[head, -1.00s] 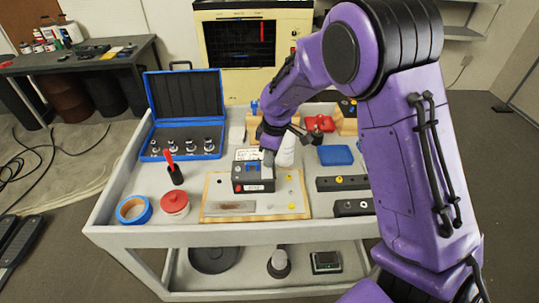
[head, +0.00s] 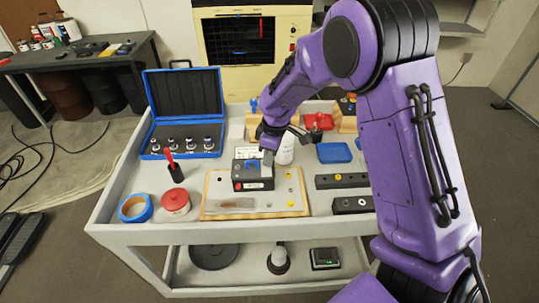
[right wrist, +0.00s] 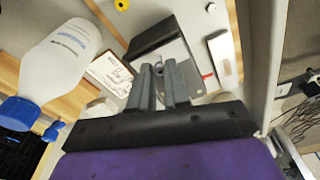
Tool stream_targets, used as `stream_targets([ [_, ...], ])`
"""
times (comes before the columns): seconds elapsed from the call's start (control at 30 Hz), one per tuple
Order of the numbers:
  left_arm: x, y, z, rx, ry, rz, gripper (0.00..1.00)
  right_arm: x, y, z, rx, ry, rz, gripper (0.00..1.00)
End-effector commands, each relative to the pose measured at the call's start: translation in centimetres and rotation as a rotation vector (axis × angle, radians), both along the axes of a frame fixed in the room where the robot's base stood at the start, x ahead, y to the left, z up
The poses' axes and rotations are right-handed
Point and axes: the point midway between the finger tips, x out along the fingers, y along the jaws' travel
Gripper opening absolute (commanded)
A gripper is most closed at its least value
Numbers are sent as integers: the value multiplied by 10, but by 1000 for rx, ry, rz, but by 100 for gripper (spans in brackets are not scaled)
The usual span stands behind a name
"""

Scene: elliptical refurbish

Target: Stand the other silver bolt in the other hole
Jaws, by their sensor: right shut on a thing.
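My right gripper (head: 268,165) is over the right side of a dark box (head: 251,185) with a blue piece on top and a red spot on its front. In the right wrist view the gripper's two grey fingers (right wrist: 166,82) are close together, with a small grey round end (right wrist: 158,68) showing between them, seemingly the silver bolt; most of it is hidden. The same dark box (right wrist: 150,40) lies just beyond the fingertips. I cannot make out the holes or another bolt there. My left gripper is not in view.
The box stands on a wooden-edged board (head: 215,184) on a grey cart (head: 110,205). Two black bars (head: 325,182) lie to the right. A white bottle (head: 286,150) with a blue cap stands close behind the gripper. A blue case (head: 183,90) is open at back left.

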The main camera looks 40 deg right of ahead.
Motion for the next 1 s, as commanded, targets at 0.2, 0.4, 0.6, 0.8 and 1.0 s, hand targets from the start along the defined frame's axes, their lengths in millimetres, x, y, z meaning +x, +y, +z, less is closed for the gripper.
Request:
stream_targets([
  [0.2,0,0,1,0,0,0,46,0,0,-2,1,1,0,0],
  [0.4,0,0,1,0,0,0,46,0,0,-1,0,0,0,0],
  [0.6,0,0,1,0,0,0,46,0,0,-2,1,1,0,0],
  [0.8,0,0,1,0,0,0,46,0,0,-4,1,1,-1,0],
  [1.0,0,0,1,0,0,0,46,0,0,-7,1,-1,-1,0],
])
